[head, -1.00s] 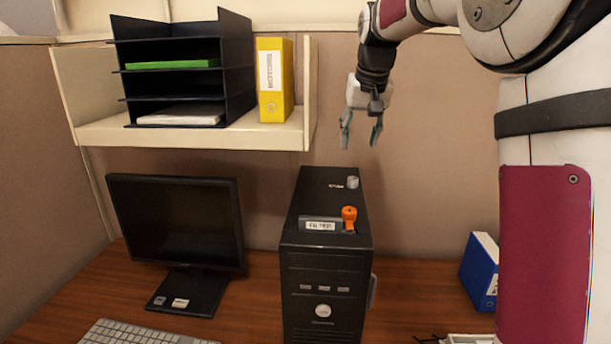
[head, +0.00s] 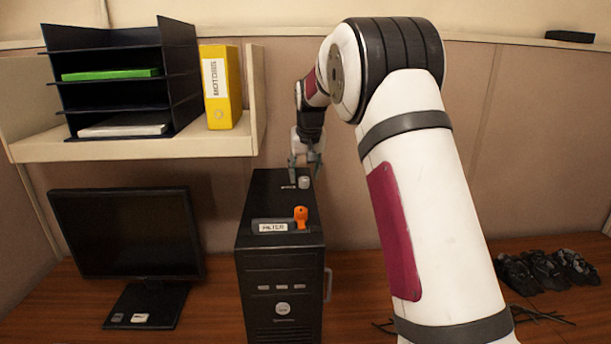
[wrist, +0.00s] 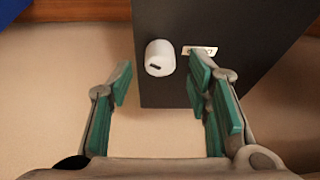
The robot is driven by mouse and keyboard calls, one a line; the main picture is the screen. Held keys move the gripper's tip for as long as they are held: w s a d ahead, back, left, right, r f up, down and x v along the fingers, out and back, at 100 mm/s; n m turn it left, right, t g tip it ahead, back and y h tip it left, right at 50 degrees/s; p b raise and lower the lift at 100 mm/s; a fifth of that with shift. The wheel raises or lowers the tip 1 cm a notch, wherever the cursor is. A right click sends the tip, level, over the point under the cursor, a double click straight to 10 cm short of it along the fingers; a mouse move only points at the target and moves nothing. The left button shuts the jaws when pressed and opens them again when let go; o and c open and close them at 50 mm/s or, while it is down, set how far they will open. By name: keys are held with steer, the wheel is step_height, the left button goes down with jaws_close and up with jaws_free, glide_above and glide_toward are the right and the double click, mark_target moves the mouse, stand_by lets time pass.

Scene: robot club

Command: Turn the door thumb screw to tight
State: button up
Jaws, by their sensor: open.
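The thumb screw is a light grey knob (head: 304,182) on top of the black computer tower (head: 281,262), near its back edge. In the wrist view the knob (wrist: 160,57) has a dark slot on its face and lies between the lines of the two fingers, beyond their tips. A small white label (wrist: 200,50) sits beside it. My gripper (head: 305,165) points down above the rear of the tower, just over the knob. In the wrist view my gripper (wrist: 160,88) is open, its teal pads apart with nothing between them. I cannot tell whether a finger touches the tower.
An orange knob (head: 301,217) and a labelled panel (head: 269,227) are at the tower top's front. A monitor (head: 125,235) stands left. A shelf (head: 130,150) with a yellow binder (head: 220,88) is above. Dark cables (head: 545,272) lie right.

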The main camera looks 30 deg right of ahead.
steer(key=shift+x, duration=1.15)
jaws_close()
